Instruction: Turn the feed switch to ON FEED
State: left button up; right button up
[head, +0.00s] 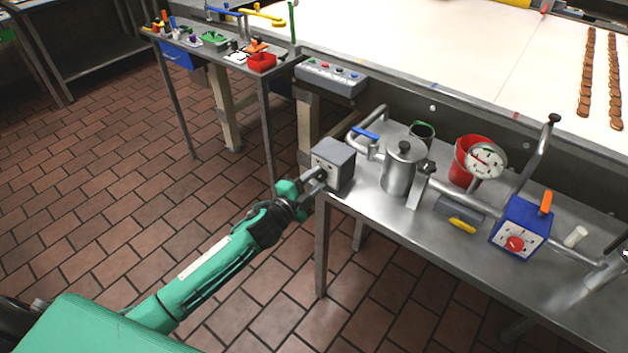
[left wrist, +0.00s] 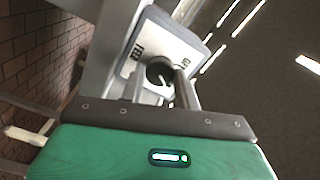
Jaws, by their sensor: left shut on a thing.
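The feed switch is a grey box (head: 334,160) on the near left corner of the steel table. Its pale front plate (left wrist: 176,40) shows in the left wrist view, with a round black knob (left wrist: 158,71) bearing a white pointer line. Which label the pointer faces I cannot tell. My right gripper is not in view.
A metal canister (head: 399,168) and a pipe with a blue lever (head: 366,134) stand close to the box. A red bucket (head: 469,160), a gauge (head: 486,160) and a blue box with a red knob (head: 521,228) are farther right.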

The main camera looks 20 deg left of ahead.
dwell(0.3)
pick_arm(q)
jog(key=o, duration=1)
jog(key=shift+s, duration=0.1)
jog(key=shift+s+a+f, duration=0.1)
jog(key=shift+s, duration=0.15)
jog(key=shift+b+v, duration=0.85)
jog(key=shift+v, duration=5.75)
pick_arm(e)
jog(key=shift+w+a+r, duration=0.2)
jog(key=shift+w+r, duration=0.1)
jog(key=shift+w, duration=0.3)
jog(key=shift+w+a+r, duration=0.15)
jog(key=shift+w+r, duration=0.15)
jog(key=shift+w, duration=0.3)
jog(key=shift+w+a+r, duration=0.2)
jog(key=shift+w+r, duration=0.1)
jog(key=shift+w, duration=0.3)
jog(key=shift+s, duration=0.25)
